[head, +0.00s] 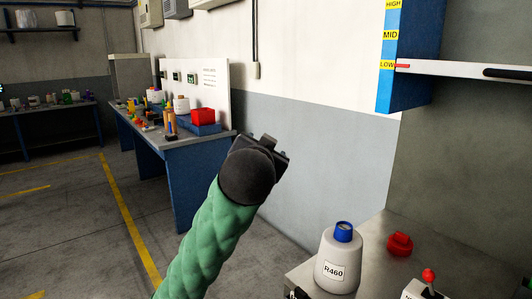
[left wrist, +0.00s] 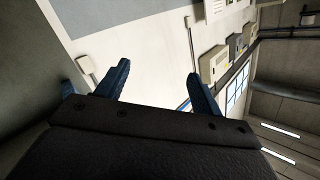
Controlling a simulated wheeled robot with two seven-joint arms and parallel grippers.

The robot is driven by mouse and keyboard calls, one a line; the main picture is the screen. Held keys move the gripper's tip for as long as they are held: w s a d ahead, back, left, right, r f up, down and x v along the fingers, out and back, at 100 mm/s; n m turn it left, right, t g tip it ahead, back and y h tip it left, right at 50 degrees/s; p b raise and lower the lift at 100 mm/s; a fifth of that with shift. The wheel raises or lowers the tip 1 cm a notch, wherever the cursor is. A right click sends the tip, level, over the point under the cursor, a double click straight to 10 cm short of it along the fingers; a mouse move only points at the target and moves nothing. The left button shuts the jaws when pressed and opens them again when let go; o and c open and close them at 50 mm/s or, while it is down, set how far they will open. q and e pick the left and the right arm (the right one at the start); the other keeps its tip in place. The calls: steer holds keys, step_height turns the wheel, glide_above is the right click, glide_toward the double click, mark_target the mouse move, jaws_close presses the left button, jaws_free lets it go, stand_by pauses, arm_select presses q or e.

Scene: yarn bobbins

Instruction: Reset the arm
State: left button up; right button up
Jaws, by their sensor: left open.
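My left arm, in a green quilted sleeve, rises from the bottom of the head view. Its dark gripper (head: 272,146) is raised in mid-air, pointing away from me towards the wall. The fingers are largely hidden by the wrist in that view. In the left wrist view the two blue fingers of the gripper (left wrist: 160,72) stand wide apart with nothing between them. Wall and ceiling show beyond them. My right gripper is not in view.
A white container marked R460 (head: 337,265) with a blue top stands on a metal table at the lower right, near a red object (head: 400,244). A blue workbench (head: 190,170) with a red bin (head: 203,116) stands behind at left. Floor at left is clear.

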arm_select(q)
steer(key=s+a+f+n+g, duration=0.1)
steer(key=s+a+f+g, duration=0.3)
steer(key=f, duration=0.9)
steer(key=s+a+f+n+g, duration=0.2)
steer(key=s+a+f, duration=0.3)
steer(key=f, duration=0.8)
steer(key=s+a+f+n+g, duration=0.1)
steer(key=s+a+f+g, duration=0.3)
steer(key=f, duration=0.9)
steer(key=s+a+f+g, duration=0.1)
steer(key=s+f+g, duration=0.1)
steer(key=s+f, duration=0.8)
steer(key=s+a+f+n+g+y, duration=0.1)
steer(key=s+f+g, duration=0.2)
steer(key=s+f, duration=0.8)
steer(key=s, duration=0.6)
steer(key=shift+a, duration=0.35)
